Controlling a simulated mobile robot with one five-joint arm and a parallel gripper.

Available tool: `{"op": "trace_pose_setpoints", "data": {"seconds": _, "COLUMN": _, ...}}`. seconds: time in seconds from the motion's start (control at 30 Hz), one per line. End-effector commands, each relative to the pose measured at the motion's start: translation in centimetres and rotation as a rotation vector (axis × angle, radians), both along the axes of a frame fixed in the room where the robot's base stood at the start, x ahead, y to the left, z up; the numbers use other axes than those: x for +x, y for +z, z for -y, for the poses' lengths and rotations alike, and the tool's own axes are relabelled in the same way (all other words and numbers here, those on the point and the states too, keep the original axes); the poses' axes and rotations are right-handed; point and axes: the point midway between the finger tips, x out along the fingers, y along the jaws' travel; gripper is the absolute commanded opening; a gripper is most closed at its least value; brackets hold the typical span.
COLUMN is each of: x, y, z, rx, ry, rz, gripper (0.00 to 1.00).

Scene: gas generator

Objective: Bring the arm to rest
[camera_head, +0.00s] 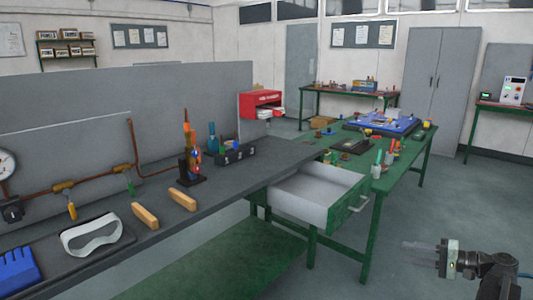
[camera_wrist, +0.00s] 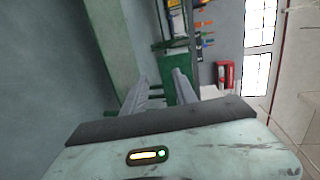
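My gripper (camera_head: 408,249) is at the lower right of the head view, held out over the bare floor and pointing left. My dark arm links run from it to the lower right corner. In the wrist view, my gripper (camera_wrist: 160,78) shows two grey fingers standing apart with nothing between them. It touches nothing that I can see.
A green workbench (camera_head: 395,165) with an open, empty-looking drawer (camera_head: 305,197) stands left of my gripper. A dark bench top (camera_head: 235,180) bears white goggles (camera_head: 91,235) and two wooden handles. A red box (camera_head: 261,104) is farther back. Floor around my gripper is clear.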

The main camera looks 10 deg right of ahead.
Motion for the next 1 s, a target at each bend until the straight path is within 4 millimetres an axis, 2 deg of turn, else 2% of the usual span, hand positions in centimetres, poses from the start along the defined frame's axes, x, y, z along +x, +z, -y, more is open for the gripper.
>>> {"op": "trace_pose_setpoints", "data": {"seconds": 0.17, "x": 3.1, "y": 0.0, "z": -5.1, "rx": 0.0, "ry": 0.09, "rz": 0.0, "gripper": 0.34}}
{"op": "trace_pose_setpoints", "data": {"seconds": 0.27, "x": 4.8, "y": -0.1, "z": -9.0, "rx": -0.004, "ry": 0.151, "rz": -0.004, "gripper": 0.34}}
{"op": "trace_pose_setpoints", "data": {"seconds": 0.37, "x": 6.4, "y": -0.7, "z": -13.8, "rx": -0.021, "ry": 0.227, "rz": -0.023, "gripper": 0.34}}
{"op": "trace_pose_setpoints", "data": {"seconds": 0.47, "x": 7.6, "y": -2.0, "z": -20.4, "rx": -0.063, "ry": 0.326, "rz": -0.063, "gripper": 0.34}}
{"op": "trace_pose_setpoints", "data": {"seconds": 0.53, "x": 8.0, "y": -3.6, "z": -26.3, "rx": -0.119, "ry": 0.411, "rz": -0.108, "gripper": 0.34}}
{"op": "trace_pose_setpoints", "data": {"seconds": 0.6, "x": 7.7, "y": -5.6, "z": -32.1, "rx": -0.198, "ry": 0.497, "rz": -0.162, "gripper": 0.34}}
{"op": "trace_pose_setpoints", "data": {"seconds": 0.7, "x": 6.1, "y": -8.6, "z": -38.9, "rx": -0.336, "ry": 0.603, "rz": -0.237, "gripper": 0.34}}
{"op": "trace_pose_setpoints", "data": {"seconds": 0.8, "x": 4.0, "y": -11.6, "z": -43.6, "rx": -0.491, "ry": 0.682, "rz": -0.301, "gripper": 0.34}}
{"op": "trace_pose_setpoints", "data": {"seconds": 0.9, "x": 1.8, "y": -14.2, "z": -46.4, "rx": -0.659, "ry": 0.737, "rz": -0.354, "gripper": 0.34}}
{"op": "trace_pose_setpoints", "data": {"seconds": 1.0, "x": -0.4, "y": -16.4, "z": -47.2, "rx": -0.845, "ry": 0.764, "rz": -0.4, "gripper": 0.34}}
